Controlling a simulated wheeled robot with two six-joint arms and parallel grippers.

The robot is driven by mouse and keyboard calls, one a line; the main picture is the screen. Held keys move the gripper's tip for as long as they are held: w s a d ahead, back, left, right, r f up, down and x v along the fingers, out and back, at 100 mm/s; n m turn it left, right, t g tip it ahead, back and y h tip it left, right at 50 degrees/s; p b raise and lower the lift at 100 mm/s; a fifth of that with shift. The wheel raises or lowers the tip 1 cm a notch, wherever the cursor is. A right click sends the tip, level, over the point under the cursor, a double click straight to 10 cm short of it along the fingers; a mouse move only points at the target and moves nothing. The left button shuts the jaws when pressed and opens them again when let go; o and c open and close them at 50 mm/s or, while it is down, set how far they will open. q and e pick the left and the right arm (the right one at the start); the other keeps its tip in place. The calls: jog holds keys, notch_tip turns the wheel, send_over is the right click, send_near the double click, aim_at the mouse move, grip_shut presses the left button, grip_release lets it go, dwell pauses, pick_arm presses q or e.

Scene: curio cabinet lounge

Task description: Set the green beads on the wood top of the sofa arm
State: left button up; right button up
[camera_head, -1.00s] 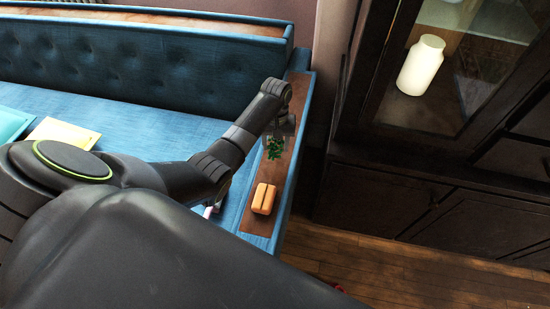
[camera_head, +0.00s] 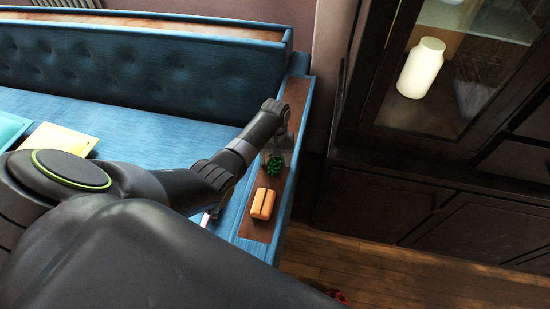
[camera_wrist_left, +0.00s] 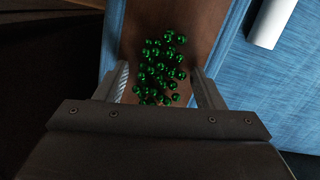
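The green beads (camera_head: 275,163) are a small bunched heap over the brown wood top (camera_head: 292,112) of the blue sofa's arm, beyond an orange block. In the left wrist view the beads (camera_wrist_left: 160,68) show against the wood (camera_wrist_left: 205,30). My left gripper (camera_head: 277,155) points down over the wood top at the beads. In the left wrist view its fingers (camera_wrist_left: 162,80) stand apart on either side of the heap, with narrow gaps beside the beads. Whether every bead touches the wood is hard to tell. My right gripper is not in view.
The orange block (camera_head: 262,204) lies on the near part of the wood top. Yellow (camera_head: 60,138) and teal (camera_head: 12,128) flat things lie on the seat. A dark cabinet (camera_head: 400,205) with a white jar (camera_head: 421,68) stands right, across a floor gap.

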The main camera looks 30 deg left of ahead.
pick_arm(q)
jog(key=shift+o, duration=0.7)
jog(key=shift+r, duration=0.1)
jog(key=shift+r, duration=0.2)
notch_tip(320, 180, up, 12)
jog(key=w+p, duration=0.1)
jog(key=p, duration=0.1)
jog(key=shift+w+a+f, duration=0.15)
jog(key=shift+a, duration=0.2)
